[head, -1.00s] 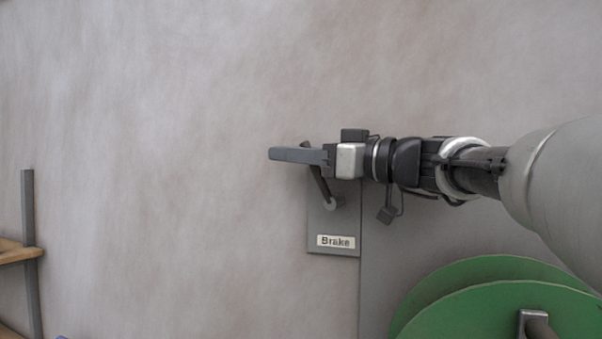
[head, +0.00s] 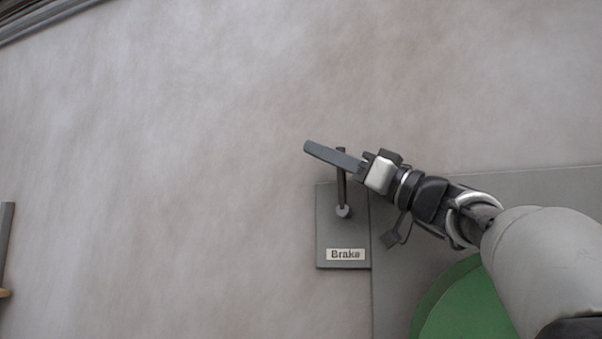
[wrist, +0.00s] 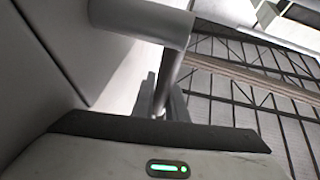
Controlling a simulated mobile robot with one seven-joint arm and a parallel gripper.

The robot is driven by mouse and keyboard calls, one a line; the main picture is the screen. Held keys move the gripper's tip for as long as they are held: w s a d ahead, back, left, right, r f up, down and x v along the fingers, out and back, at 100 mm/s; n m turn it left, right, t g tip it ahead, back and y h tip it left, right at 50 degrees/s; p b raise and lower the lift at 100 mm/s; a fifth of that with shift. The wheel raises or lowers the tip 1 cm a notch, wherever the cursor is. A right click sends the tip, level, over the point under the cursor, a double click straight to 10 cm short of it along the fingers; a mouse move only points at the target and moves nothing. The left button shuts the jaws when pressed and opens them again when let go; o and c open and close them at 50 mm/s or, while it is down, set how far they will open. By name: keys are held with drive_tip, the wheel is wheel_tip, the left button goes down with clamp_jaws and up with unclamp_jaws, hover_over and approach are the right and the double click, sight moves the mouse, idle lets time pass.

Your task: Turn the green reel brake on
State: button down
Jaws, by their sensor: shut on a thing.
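The brake lever (head: 342,190) is a thin dark bar on a grey plate (head: 330,235) labelled "Brake". It rises from a round pivot (head: 343,211) and stands about upright in the head view. My gripper (head: 332,157) comes from the right and is shut on the lever near its top end; the fingers hide part of the bar. The green reel (head: 465,305) is at the lower right, partly hidden by my arm.
A grey panel (head: 400,290) adjoins the brake plate on the right. A grey post (head: 6,240) stands at the far left edge. The pale wall left of the plate is clear.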

idle(0.4)
drive_tip(key=shift+d, duration=0.1)
drive_tip(key=c, duration=1.8)
unclamp_jaws()
drive_tip(key=shift+o, duration=0.2)
drive_tip(key=shift+r, duration=0.1)
wheel_tip(320, 180, up, 10)
drive_tip(key=p, duration=0.3)
drive_tip(key=shift+p, duration=0.35)
